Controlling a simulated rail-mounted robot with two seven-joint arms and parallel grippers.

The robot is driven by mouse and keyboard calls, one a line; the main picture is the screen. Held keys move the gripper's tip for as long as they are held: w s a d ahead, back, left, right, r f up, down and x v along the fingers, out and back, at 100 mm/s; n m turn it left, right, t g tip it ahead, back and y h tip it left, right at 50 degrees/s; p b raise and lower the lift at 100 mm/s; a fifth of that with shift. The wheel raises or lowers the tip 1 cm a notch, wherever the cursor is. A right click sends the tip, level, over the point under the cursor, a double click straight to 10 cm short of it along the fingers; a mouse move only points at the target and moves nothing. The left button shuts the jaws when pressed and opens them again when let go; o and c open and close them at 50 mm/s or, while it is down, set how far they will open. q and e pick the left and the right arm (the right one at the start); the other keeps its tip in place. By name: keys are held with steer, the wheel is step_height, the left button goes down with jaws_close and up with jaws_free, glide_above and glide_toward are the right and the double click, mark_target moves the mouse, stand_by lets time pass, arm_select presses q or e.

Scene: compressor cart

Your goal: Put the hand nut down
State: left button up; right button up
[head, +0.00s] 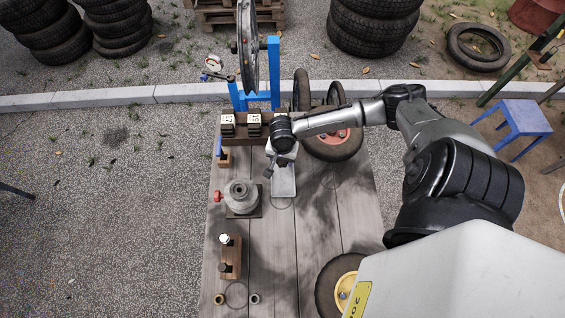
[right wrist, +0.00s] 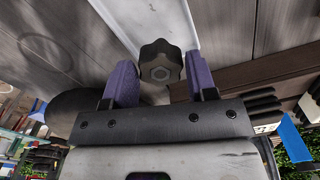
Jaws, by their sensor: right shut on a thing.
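The hand nut (right wrist: 160,66) is a dark, lobed knob with a hex centre in the right wrist view. It sits between the two purple fingers of my right gripper (head: 274,165), which is shut on it. In the head view the gripper is over the pale metal plate (head: 284,186) on the wooden table (head: 265,258). The plate also shows behind the nut in the right wrist view (right wrist: 150,18). I cannot tell whether the nut touches the plate. In the head view the nut is hard to make out. My left gripper is not in view.
Left of the plate stand a grey round metal part (head: 240,195) and a wooden block with bolts (head: 230,257). Numbered dark blocks (head: 254,125) and a wheel (head: 333,145) lie beyond. A yellow-hubbed wheel (head: 330,285) is at the near right. The mid-table boards are clear.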

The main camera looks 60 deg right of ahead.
mark_target(282, 163)
steer(key=shift+f+b, duration=0.5)
steer(key=shift+f, duration=1.5)
steer(key=o, duration=1)
